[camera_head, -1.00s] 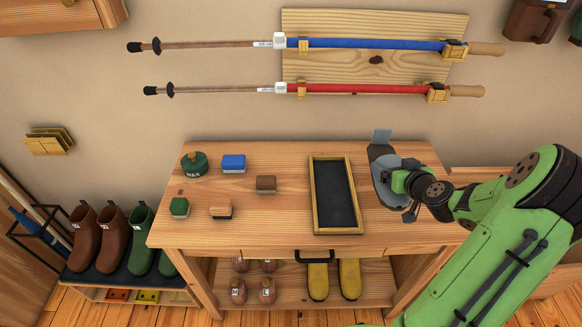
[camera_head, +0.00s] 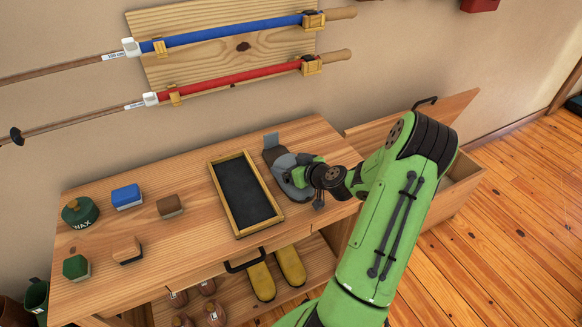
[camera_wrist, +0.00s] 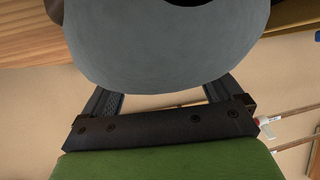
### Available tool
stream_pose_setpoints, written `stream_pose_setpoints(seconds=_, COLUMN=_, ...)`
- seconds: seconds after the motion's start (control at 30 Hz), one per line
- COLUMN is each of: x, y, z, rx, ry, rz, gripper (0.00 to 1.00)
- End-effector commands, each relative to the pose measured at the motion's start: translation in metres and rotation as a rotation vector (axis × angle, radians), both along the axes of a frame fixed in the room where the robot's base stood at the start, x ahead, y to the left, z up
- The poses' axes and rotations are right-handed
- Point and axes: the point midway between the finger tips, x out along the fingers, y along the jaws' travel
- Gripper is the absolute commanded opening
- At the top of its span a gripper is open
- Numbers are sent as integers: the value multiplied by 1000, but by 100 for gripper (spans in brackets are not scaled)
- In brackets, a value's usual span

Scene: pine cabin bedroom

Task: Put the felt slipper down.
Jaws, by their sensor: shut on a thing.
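The grey felt slipper (camera_head: 279,172), with a brown part near its opening, is at the right end of the wooden bench (camera_head: 190,273), right of the black-lined tray. My gripper (camera_head: 304,176) is shut on it. In the wrist view the slipper's rounded grey side (camera_wrist: 165,55) fills the top, between the two dark fingers of my gripper (camera_wrist: 162,95). I cannot tell whether the slipper touches the bench top or hangs just above it. My gripper and wrist hide part of the slipper.
The wood-framed tray (camera_head: 278,220) lies close left of the slipper. A wax tin (camera_head: 80,213), a blue block (camera_head: 127,197) and several brushes stand farther left. Yellow footwear (camera_head: 290,266) sits on the shelf below. An open wooden chest (camera_head: 457,190) stands right of the bench.

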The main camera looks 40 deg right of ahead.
Motion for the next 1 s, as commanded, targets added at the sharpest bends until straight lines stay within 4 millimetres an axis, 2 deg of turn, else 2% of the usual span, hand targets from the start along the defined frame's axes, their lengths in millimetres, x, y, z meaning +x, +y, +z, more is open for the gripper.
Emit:
stream_pose_setpoints(seconds=0.2, x=0, y=0, z=-2, rx=-1, ry=1, rz=0, gripper=59)
stream_pose_setpoints(seconds=0.23, x=0, y=0, z=-2, rx=0, ry=2, rz=0, gripper=94)
stream_pose_setpoints(seconds=0.27, x=0, y=0, z=-1, rx=0, ry=2, rz=0, gripper=99)
stream_pose_setpoints(seconds=0.57, x=0, y=0, z=3, rx=1, ry=1, rz=0, gripper=100)
stream_pose_setpoints(seconds=0.67, x=-18, y=0, z=10, rx=-1, ry=3, rz=-5, gripper=100)
stream_pose_setpoints(seconds=0.9, x=-76, y=6, z=39, rx=-1, ry=3, rz=-6, gripper=100)
stream_pose_setpoints(seconds=1.0, x=-94, y=8, z=48, rx=-1, ry=2, rz=-6, gripper=100)
